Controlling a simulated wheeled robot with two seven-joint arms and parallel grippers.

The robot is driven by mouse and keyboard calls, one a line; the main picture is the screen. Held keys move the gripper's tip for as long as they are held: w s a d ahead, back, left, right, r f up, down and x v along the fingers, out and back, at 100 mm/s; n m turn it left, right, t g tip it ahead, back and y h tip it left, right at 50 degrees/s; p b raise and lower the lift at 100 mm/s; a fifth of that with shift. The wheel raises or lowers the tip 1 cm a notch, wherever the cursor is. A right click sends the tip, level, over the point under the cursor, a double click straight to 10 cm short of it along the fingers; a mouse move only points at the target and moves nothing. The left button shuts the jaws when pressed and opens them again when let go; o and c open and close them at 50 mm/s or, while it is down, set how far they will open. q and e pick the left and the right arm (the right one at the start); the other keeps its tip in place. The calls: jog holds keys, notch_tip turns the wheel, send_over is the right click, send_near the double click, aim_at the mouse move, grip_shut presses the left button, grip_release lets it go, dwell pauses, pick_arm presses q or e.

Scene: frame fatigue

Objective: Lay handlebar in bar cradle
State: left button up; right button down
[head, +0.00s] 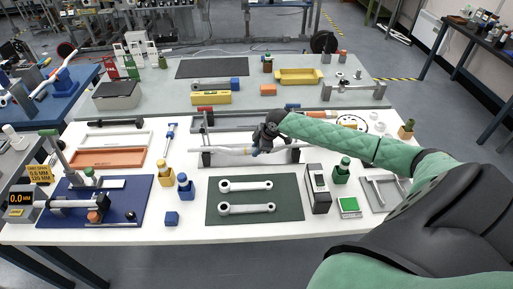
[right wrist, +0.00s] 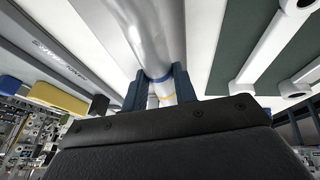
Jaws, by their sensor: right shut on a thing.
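The handlebar (head: 225,151) is a long silver-grey bar lying crosswise near the middle of the white table in the head view. My right gripper (head: 260,148) is shut on it near its middle, reaching in from the right. In the right wrist view the silver bar (right wrist: 150,35) runs up from between the blue fingers (right wrist: 160,90), with a blue and a yellow band at the grip. What looks like the bar cradle, a low stand with dark end posts (head: 206,158), is under or just behind the bar. I cannot tell whether they touch. My left gripper is out of view.
A grey rail tray lies behind the bar.

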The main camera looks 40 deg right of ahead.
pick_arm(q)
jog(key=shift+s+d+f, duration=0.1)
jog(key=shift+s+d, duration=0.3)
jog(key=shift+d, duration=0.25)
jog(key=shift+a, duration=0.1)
pick_arm(e)
jog(key=shift+f, duration=0.1)
jog(key=shift+f, duration=0.3)
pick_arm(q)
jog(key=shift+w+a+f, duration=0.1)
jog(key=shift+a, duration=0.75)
pick_arm(e)
jog(key=shift+f, duration=0.1)
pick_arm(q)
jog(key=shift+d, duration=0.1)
